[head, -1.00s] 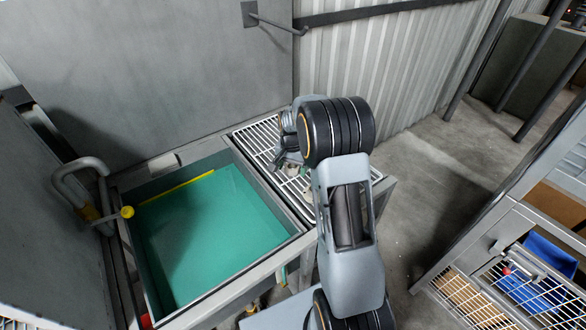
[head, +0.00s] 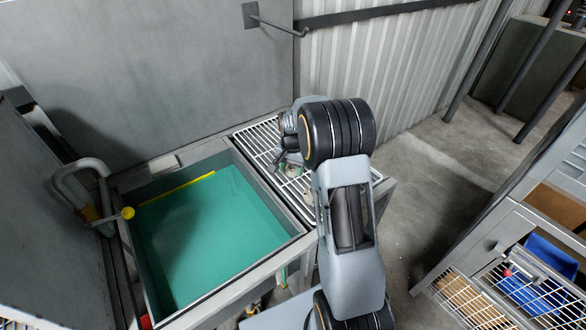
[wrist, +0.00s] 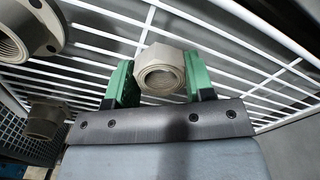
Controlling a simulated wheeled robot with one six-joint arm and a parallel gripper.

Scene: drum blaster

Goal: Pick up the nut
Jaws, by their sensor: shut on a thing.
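The nut (wrist: 161,72) is a pale beige hex ring with a threaded hole, in the upper middle of the wrist view. My gripper (wrist: 158,84) has its two green fingers on either side of the nut and is shut on it. The white wire rack (wrist: 245,62) is right behind the nut; I cannot tell whether the nut still touches it. In the head view my gripper (head: 289,166) is low over the rack (head: 253,142), partly hidden by my arm, and the nut is hard to make out there.
Two dark flanged fittings, one large (wrist: 28,32) and one smaller (wrist: 45,118), are left of the nut in the wrist view. A basin of green liquid (head: 215,240) lies left of the rack. A shelf unit with a blue bin (head: 540,268) stands at right.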

